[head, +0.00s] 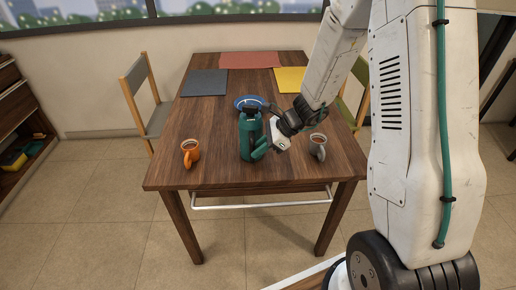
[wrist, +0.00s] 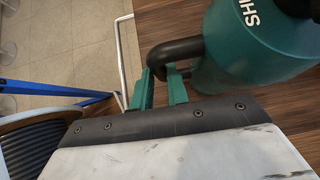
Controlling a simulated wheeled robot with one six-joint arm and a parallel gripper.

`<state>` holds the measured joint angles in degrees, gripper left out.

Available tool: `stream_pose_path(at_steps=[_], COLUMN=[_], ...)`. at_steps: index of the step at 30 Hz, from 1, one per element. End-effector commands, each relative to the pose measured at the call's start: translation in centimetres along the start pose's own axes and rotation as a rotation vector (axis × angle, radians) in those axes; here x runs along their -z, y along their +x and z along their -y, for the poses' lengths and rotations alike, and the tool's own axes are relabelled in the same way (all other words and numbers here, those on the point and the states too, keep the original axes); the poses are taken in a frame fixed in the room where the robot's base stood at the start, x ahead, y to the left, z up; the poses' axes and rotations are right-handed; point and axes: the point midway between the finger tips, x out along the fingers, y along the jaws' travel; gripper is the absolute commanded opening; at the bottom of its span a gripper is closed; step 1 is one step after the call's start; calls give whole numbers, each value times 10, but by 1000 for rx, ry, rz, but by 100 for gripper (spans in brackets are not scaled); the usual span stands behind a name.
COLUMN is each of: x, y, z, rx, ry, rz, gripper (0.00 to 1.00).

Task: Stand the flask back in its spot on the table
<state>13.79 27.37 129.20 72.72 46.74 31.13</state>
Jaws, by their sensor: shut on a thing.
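The flask (head: 248,134) is green with a dark top and looks upright over the front middle of the wooden table (head: 215,172). From the head view I cannot tell whether its base touches the table. In the wrist view the flask (wrist: 250,50) fills the upper right, with pale lettering and a dark handle (wrist: 178,48). My gripper (head: 261,149) reaches in from the right. Its teal fingers, seen in the wrist view (wrist: 163,80), are shut on the handle.
Grey (head: 204,83), red (head: 250,60) and yellow (head: 289,80) mats lie farther back. Chairs flank the table.

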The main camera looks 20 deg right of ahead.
Motion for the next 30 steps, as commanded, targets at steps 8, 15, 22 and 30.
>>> stream_pose_path(at_steps=[8,15,22,30], x=[0,-1,-2,-1], y=[2,-3,-43,-98], z=[0,0,1,0], rx=[-1,0,5,3], ry=[-1,-2,-2,-2], rz=[0,0,1,-1], gripper=[38,38,38,38])
